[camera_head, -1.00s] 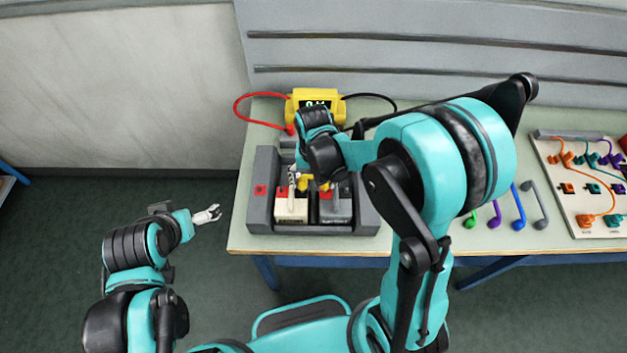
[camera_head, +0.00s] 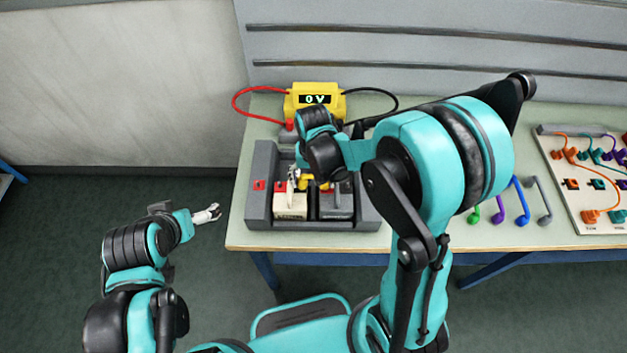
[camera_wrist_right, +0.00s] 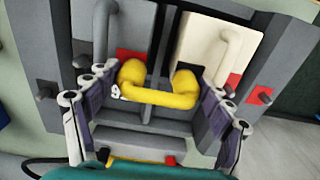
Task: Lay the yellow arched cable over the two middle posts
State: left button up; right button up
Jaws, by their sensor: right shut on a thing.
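The yellow arched cable (camera_wrist_right: 160,95) is between the two finger pads of my right gripper (camera_wrist_right: 158,90) in the wrist view. Its two bent ends lie near the inner corners of the dark and white battery blocks. A red terminal shows beside its left end; I cannot tell whether the ends touch the posts. In the head view the cable (camera_head: 304,182) is partly hidden by my right gripper (camera_head: 307,180), above the grey tray (camera_head: 259,205). The white block (camera_head: 290,206) and dark block (camera_head: 336,207) sit in the tray. My left gripper (camera_head: 208,214) is open and empty, left of the bench.
A yellow meter (camera_head: 316,100) reading 0 V stands behind the tray, with a red lead (camera_head: 243,95) and a black lead. Green, purple, blue (camera_head: 521,202) and grey arched cables lie to the right. A panel of wired sockets (camera_head: 573,205) is farther right.

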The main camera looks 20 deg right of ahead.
jog(key=shift+f, duration=0.2)
jog(key=o, duration=1.1)
jog(key=shift+o, duration=0.2)
jog(key=shift+w, duration=0.15)
jog(key=shift+c, duration=0.3)
jog(key=c, duration=0.3)
jog(key=shift+c, duration=0.2)
